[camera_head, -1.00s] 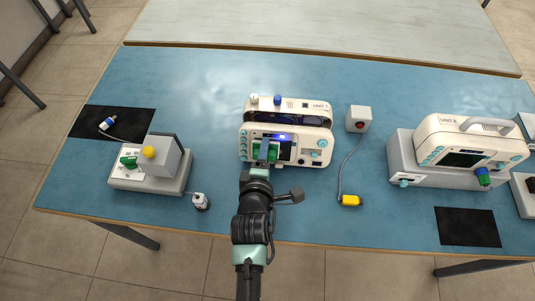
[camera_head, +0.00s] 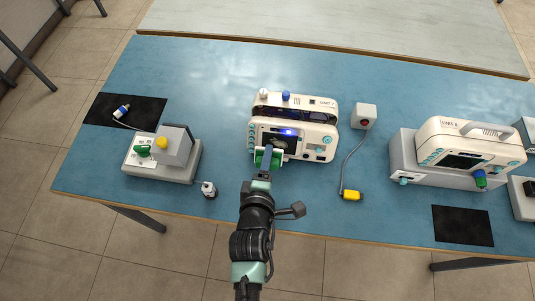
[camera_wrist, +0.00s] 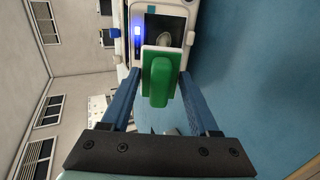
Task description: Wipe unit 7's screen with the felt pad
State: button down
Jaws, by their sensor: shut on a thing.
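Unit 7 (camera_head: 317,146) is a cream monitor standing on the blue table, with a dark screen (camera_head: 280,144) and a lit blue strip along the screen's top. In the wrist view the screen (camera_wrist: 165,31) shows a pale smudge on it. My gripper (camera_head: 268,163) is in front of the lower left of the screen. It is shut on the felt pad (camera_wrist: 160,80), a green grip on a white backing. The pad covers one edge of the screen; I cannot tell whether it touches it.
Unit 5 (camera_head: 468,142) stands further right. A grey device (camera_head: 165,160) and small bottle (camera_head: 209,189) are at left. Black mats (camera_head: 462,226) lie flat.

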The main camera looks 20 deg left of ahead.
jog(key=p+v, duration=0.1)
jog(key=v, duration=0.2)
jog(key=shift+p, duration=0.35)
jog(key=c, duration=0.7)
grip_release()
grip_shut()
jog(key=shift+b+x, duration=1)
jog(key=shift+x, duration=2.35)
